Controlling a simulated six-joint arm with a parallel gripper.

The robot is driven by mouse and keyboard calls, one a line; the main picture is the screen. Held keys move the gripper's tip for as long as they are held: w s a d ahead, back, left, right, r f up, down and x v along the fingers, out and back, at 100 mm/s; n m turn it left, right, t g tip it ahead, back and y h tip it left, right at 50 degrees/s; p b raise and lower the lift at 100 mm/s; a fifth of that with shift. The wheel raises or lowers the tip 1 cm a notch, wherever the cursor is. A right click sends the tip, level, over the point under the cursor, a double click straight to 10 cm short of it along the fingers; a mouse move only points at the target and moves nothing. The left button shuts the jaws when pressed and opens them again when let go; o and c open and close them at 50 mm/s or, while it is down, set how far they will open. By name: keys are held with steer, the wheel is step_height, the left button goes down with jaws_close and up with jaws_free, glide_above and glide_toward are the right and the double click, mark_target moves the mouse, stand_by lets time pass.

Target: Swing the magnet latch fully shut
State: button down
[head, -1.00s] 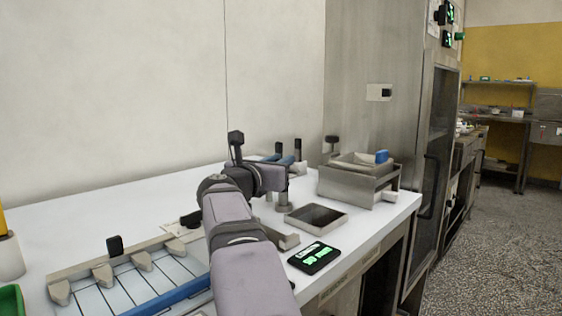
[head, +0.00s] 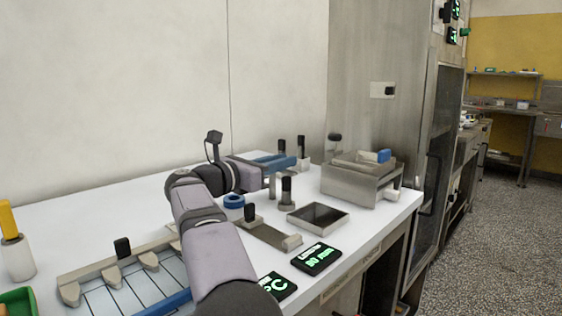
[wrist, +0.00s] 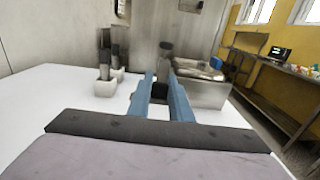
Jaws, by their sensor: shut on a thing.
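My gripper (head: 290,163) has blue fingers and reaches right across the back of the white counter. In the wrist view its fingers (wrist: 160,80) stand a little apart, with a dark thing (wrist: 160,98) between them; I cannot tell its outline. I cannot tell for sure which part is the magnet latch or how far it has swung. A black-topped post (head: 287,188) on a round steel base stands just in front of the fingers. A steel plate (head: 272,236) with a black knob (head: 250,212) lies nearer the front.
A steel box (head: 350,186) with a blue handle (head: 384,156) stands at the right. An open steel tray (head: 342,226) and a timer (head: 316,258) lie before it. A blue ring (head: 234,201) lies by my arm. Black handles in pale blocks (wrist: 105,88) stand left of the fingers.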

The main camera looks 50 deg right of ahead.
steer(key=c, duration=1.6)
jaws_free()
steer(key=a, duration=0.7)
steer(key=shift+a, duration=0.2)
